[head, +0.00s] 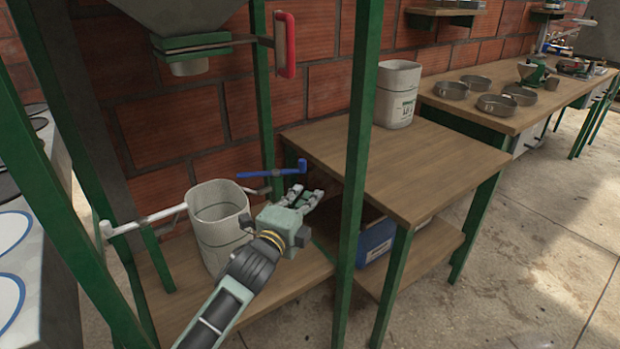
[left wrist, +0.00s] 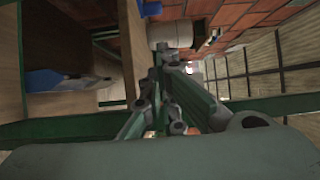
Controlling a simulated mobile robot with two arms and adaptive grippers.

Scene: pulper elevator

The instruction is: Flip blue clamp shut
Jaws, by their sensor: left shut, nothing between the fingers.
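The blue clamp (head: 272,172) is a blue lever lying nearly level, with a short upright end at its right, in front of the brick wall in the head view. My left gripper (head: 306,197) is shut and empty just below and to the right of the blue clamp, with a small gap seeming to lie between them. A white bucket (head: 222,245) stands left of the gripper on the lower wooden shelf. A white lever (head: 146,219) reaches in from the left to the bucket's rim. In the left wrist view the gripper fingers (left wrist: 165,88) are close together. My right gripper is not in view.
A green post (head: 357,150) stands right of my left gripper. A wooden table (head: 400,170) with a white container (head: 397,95) is beyond it. A metal hopper (head: 190,15) hangs above, beside a red handle (head: 285,45). A blue box (head: 376,240) sits under the table.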

